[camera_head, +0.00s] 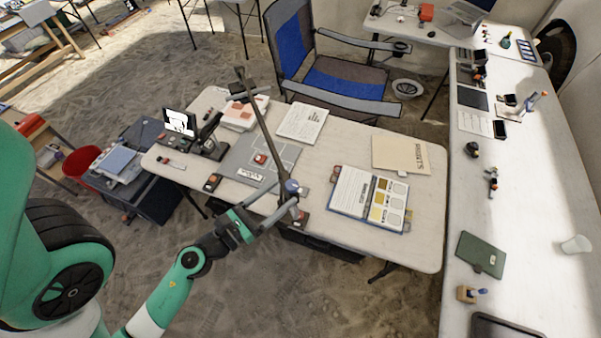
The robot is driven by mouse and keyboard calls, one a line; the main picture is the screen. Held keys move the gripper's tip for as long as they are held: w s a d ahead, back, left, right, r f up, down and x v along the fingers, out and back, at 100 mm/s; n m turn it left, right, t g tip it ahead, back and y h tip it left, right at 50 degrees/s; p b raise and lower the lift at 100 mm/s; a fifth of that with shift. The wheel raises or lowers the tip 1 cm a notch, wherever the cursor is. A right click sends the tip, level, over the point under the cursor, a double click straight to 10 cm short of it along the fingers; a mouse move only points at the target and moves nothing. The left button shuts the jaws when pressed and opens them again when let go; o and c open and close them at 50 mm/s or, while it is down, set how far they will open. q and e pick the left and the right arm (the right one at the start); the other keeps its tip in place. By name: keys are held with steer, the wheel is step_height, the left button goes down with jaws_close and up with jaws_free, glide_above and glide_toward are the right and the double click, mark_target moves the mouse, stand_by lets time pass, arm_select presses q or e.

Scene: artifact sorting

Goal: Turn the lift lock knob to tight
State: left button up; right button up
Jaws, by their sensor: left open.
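A tall dark metal stand (262,122) leans across the view at the front edge of the middle table. A small blue-grey round knob (292,186) shows near its lower end and looks like the lift lock knob. Its tight or loose setting is too small to read. My left gripper (284,197) reaches in from the lower left, with its fingers open at the knob, one on either side of the stand's lower part. Whether the fingers touch the knob I cannot tell. My right gripper is not in view.
The middle table holds a grey mat (236,157), a small screen device (180,124), an open binder (350,190) and a folder (402,154). A blue chair (345,80) stands behind it. A long white table (540,200) runs along the right.

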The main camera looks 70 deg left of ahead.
arm_select(q)
steer(key=p+x, duration=0.2)
steer(key=x, duration=0.5)
steer(key=shift+w, duration=0.35)
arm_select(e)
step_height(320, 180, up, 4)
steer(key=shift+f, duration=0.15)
arm_select(q)
steer(key=shift+a, duration=0.1)
steer(key=shift+r, duration=0.1)
jaws_close()
